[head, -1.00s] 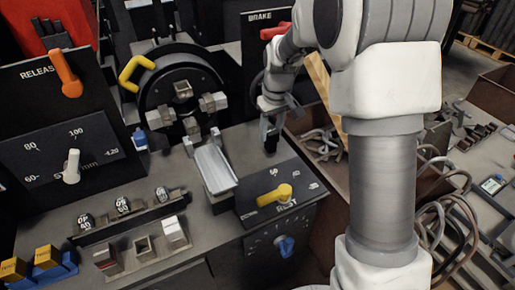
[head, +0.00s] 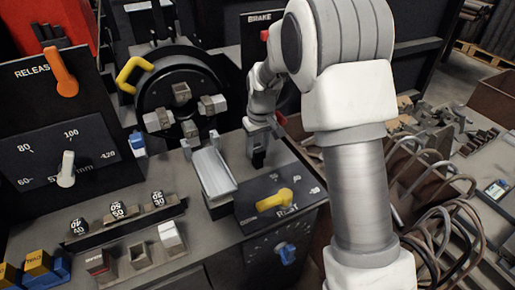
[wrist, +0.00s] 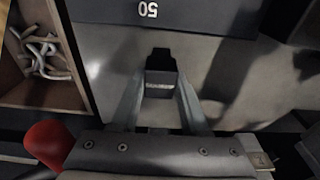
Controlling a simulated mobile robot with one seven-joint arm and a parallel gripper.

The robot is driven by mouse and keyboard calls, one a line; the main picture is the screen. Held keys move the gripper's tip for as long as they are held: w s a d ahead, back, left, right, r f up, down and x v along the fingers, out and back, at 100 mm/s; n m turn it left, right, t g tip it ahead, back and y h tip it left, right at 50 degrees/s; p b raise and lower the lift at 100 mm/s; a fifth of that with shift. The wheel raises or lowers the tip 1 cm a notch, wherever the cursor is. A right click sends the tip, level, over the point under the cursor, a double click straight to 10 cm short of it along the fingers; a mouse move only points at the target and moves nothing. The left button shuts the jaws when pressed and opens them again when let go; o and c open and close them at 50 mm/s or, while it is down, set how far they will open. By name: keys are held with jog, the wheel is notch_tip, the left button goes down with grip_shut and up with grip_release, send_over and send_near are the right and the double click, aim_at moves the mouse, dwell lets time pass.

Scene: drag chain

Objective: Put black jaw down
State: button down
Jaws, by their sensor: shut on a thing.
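The black jaw (wrist: 160,65) is a small dark block between the two fingers of my gripper (wrist: 160,92) in the wrist view. The fingers are shut on it, and a light grey strip shows across its near face. In the head view my gripper (head: 258,137) points down at the right of the machine, with the black jaw (head: 258,158) at its tips, over the grey bench top (head: 233,148) right of the metal tray. I cannot tell whether the jaw touches the bench.
The metal tray (head: 212,172) and the panel with the yellow knob (head: 275,200) are close by. The round chuck (head: 182,110) with grey jaws stands behind. A bin of metal hooks (wrist: 45,55) is beside the bench. A red knob (wrist: 48,143) shows at lower left in the wrist view.

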jog(key=shift+c, duration=2)
grip_release()
notch_tip(320, 180, up, 12)
jog(key=s+p, duration=0.1)
jog(key=p, duration=0.2)
jog(key=shift+s+d+r+p, duration=0.15)
jog(key=shift+s+d+p, duration=0.1)
jog(key=shift+d+p, duration=0.05)
jog(key=s+d+r+m+t, duration=0.25)
jog(key=s+r, duration=0.35)
jog(key=s, duration=0.4)
jog(key=s+d+r+m+t, duration=0.1)
jog(key=s+d+r, duration=0.4)
jog(key=s, duration=0.4)
jog(key=s+d+m, duration=0.1)
jog(key=s, duration=0.8)
jog(key=shift+f+t+h, duration=0.25)
jog(key=shift+t+h, duration=0.05)
jog(key=shift+t, duration=0.15)
jog(key=shift+d+r, duration=0.1)
